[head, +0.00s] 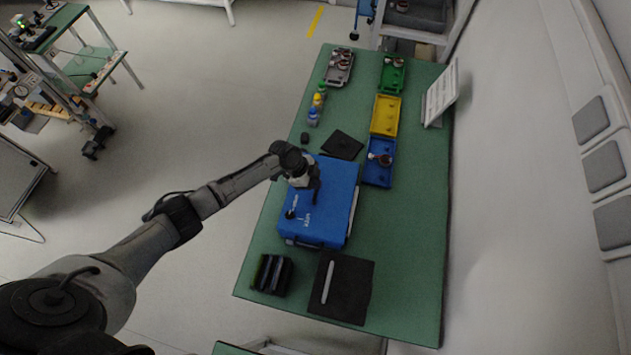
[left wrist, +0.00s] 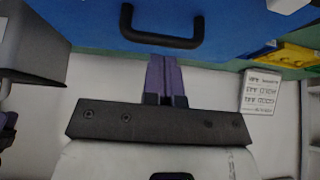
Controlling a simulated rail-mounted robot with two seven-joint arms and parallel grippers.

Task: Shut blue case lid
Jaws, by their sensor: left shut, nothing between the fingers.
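The blue case (head: 335,215) lies on the green table, with white lettering on its top. Its lid looks down over the body; a pale strip shows along its right edge, and I cannot tell whether the lid is fully shut. My left gripper (head: 316,198) is over the top of the case, shut and empty; contact is unclear. In the left wrist view the shut purple fingers (left wrist: 164,75) point toward the blue case (left wrist: 80,22) and its black handle (left wrist: 160,38). My right gripper is in neither view.
A black notebook with a pen (head: 345,290) and a black holder (head: 271,275) lie before the case. Blue (head: 378,172), yellow (head: 385,115) and green (head: 391,78) trays line up behind. Several small bottles (head: 314,115) stand at the left edge.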

